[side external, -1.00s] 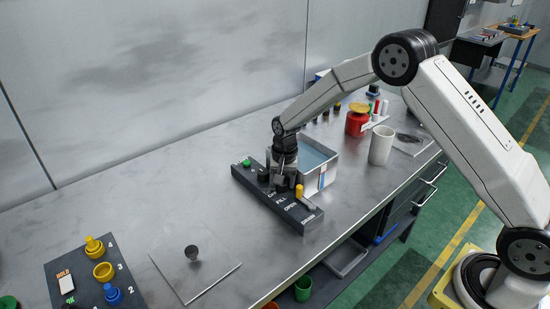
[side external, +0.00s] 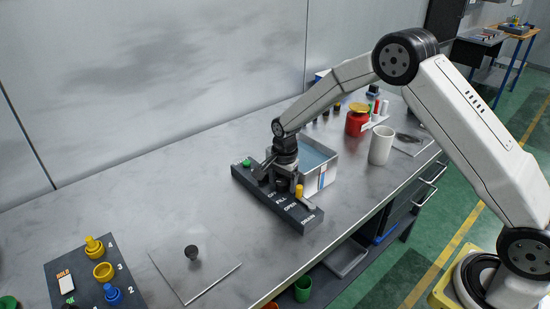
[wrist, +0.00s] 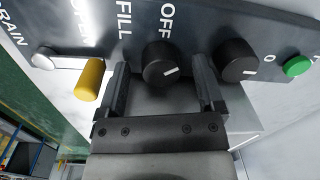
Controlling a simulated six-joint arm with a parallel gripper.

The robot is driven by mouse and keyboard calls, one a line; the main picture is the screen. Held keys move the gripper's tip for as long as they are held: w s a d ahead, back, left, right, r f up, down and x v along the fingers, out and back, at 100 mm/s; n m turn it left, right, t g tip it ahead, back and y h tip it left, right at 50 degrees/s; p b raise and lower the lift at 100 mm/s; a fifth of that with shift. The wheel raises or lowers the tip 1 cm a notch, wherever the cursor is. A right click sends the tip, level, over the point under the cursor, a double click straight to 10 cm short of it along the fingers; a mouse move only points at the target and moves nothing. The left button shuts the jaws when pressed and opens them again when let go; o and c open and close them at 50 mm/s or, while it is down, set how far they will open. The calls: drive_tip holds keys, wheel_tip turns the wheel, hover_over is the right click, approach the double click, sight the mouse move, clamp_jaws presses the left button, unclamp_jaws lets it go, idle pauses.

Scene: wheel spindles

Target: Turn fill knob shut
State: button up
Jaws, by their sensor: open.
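The black control panel (side external: 306,219) lies on the bench in front of a square tank (side external: 318,157) holding pale blue liquid. In the wrist view, a round black knob (wrist: 158,66) with a white pointer mark sits below the FILL and OFF lettering. Its mark points to the right in that picture. My gripper (wrist: 160,74) is open, with one finger on either side of this knob; I cannot tell whether they touch it. In the side view my gripper (side external: 279,182) is down at the panel and hides the knob.
A second black knob (wrist: 237,61) stands close to the right finger, with a green button (wrist: 297,66) beyond it. A yellow handle (wrist: 90,78) stands close to the left finger. A white cup (side external: 381,145) and a red container (side external: 357,121) stand right of the tank.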

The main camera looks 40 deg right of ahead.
sight(286, 184)
drive_tip(key=shift+m, duration=0.3)
drive_tip(key=r, duration=0.8)
drive_tip(key=shift+s+r, duration=0.1)
drive_tip(key=shift+s, duration=0.55)
drive_tip(key=s+r+n+t, duration=0.2)
drive_tip(key=s+n, duration=1.3)
drive_tip(key=s, duration=0.8)
drive_tip(key=shift+d+n, duration=0.3)
